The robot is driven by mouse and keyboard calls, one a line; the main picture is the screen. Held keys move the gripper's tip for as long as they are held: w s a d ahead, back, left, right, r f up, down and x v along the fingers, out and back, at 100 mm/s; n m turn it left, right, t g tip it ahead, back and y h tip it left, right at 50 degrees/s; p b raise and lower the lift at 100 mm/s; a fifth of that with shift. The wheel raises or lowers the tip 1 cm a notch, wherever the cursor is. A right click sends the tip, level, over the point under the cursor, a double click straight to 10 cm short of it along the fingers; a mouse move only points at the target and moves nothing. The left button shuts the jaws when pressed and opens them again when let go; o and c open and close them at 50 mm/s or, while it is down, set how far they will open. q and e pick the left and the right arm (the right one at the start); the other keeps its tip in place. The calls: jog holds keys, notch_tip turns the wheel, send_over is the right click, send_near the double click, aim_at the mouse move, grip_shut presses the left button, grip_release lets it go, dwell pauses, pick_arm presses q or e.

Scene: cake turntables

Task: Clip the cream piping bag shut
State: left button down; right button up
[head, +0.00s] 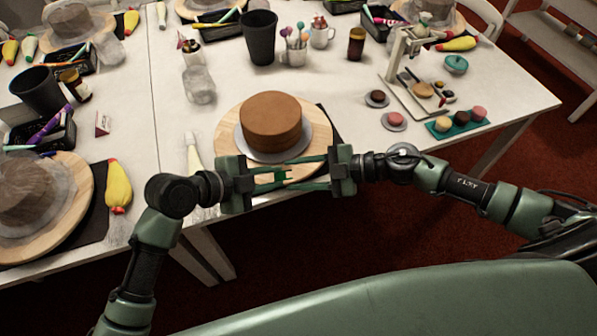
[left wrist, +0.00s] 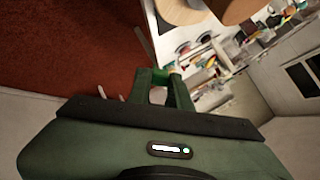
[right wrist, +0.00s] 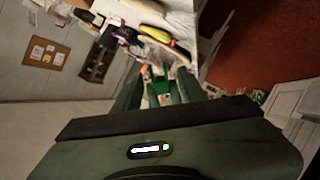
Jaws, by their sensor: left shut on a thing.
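A pale, cream-coloured piping bag (head: 193,155) lies on the table to the left of the cake, partly hidden by my left arm. My left gripper (head: 280,176) is in front of the table edge, its fingers close together on a small green clip (head: 283,174). In the left wrist view the clip is small and unclear at the fingertips. My right gripper (head: 300,173) faces the left one; its fingers are spread above and below the clip, apparently without closing on it. The fingers also show apart in the right wrist view (right wrist: 160,82).
A brown cake (head: 270,120) stands on a round wooden turntable (head: 226,124) just behind the grippers. A dark cup (head: 259,38), tool cups and small jars stand farther back. Macarons on a green tray (head: 470,124) lie at right.

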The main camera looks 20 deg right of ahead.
dwell(0.3)
jog(key=v, duration=0.8)
dwell(0.5)
